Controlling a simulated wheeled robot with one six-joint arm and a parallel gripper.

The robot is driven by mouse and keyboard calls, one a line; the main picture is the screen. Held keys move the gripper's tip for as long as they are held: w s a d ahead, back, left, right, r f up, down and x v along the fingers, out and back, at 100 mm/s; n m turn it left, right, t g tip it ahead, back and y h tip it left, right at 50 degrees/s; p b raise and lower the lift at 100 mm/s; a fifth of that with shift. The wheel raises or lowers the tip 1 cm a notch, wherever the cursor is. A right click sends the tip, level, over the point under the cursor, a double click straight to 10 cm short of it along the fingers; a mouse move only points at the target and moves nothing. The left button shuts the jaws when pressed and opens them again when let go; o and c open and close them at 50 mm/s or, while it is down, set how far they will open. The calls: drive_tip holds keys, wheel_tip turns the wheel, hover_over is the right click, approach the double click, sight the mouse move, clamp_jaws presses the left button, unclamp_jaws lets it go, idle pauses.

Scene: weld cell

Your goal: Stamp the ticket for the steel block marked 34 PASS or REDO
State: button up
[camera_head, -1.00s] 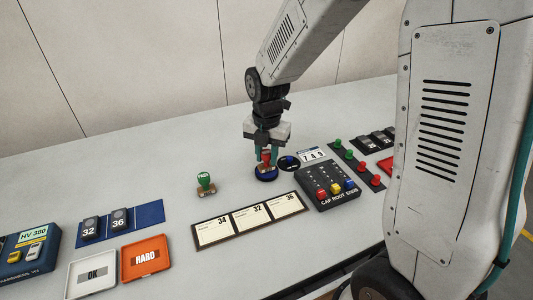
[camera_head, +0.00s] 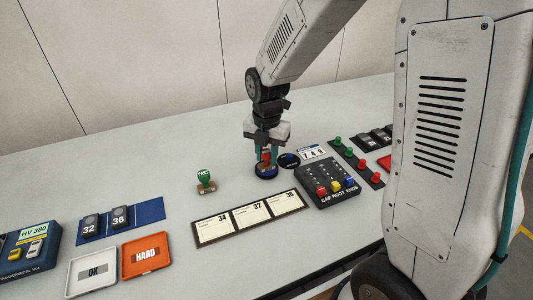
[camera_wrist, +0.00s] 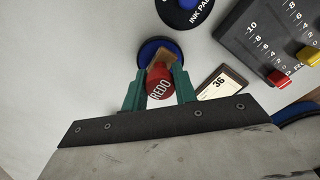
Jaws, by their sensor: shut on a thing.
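My gripper (camera_head: 266,158) is shut on the red REDO stamp (camera_wrist: 160,84). The stamp's wooden base is over a round blue ink pad (camera_wrist: 150,47); I cannot tell whether they touch. The same ink pad (camera_head: 264,175) shows below the gripper in the head view. The green PASS stamp (camera_head: 204,179) stands upright on the table to the left. The ticket marked 34 (camera_head: 214,231) lies leftmost on a dark holder, beside tickets 32 (camera_head: 251,216) and 36 (camera_head: 284,202). It bears no stamp mark that I can make out. I see no block marked 34.
A round INK PAD disc (camera_head: 289,161) and a dark box (camera_head: 328,184) with coloured sliders lie right of my gripper. Blocks 32 (camera_head: 90,227) and 36 (camera_head: 120,217) sit on a blue mat. OK (camera_head: 75,286) and HARD (camera_head: 130,271) trays are at front left. Table behind is clear.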

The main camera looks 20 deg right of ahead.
idle(0.6)
drive_tip(key=shift+r, duration=3.45)
